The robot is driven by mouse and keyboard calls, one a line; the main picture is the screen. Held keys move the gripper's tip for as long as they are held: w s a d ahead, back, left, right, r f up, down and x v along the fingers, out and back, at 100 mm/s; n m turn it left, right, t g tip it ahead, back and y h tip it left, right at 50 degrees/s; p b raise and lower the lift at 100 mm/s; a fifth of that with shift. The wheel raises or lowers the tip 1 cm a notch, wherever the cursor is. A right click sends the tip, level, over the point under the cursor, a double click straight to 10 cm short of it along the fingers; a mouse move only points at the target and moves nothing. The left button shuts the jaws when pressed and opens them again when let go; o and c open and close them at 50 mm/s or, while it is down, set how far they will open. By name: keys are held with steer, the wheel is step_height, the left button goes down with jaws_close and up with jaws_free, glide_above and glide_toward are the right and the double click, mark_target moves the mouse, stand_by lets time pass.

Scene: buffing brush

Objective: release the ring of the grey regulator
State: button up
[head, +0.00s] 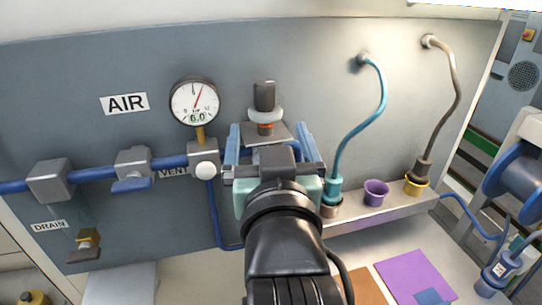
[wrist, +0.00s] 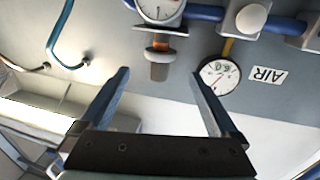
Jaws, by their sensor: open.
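The grey regulator (head: 265,97) stands on the blue pipe line at the panel, with a dark knob on top, a pale ring (head: 264,115) around its stem and an orange band below the ring. My gripper (head: 269,128) is open and empty, in front of the regulator's lower part and hiding its base. In the wrist view the regulator appears upside down, its knob (wrist: 159,73) between the spread fingertips and its ring (wrist: 157,55) just beyond. Neither finger visibly touches it.
A round gauge (head: 195,102) reading 6.0 stands left of the regulator, above a white button (head: 205,170). A blue-handled valve (head: 132,168) is further left. A teal hose (head: 378,100) and a brown hose (head: 456,90) plug into a shelf (head: 390,203) at right, with a purple cup (head: 376,193) between.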

steer(key=s, duration=0.3)
steer(key=shift+s+d, duration=0.1)
steer(key=shift+s, duration=0.15)
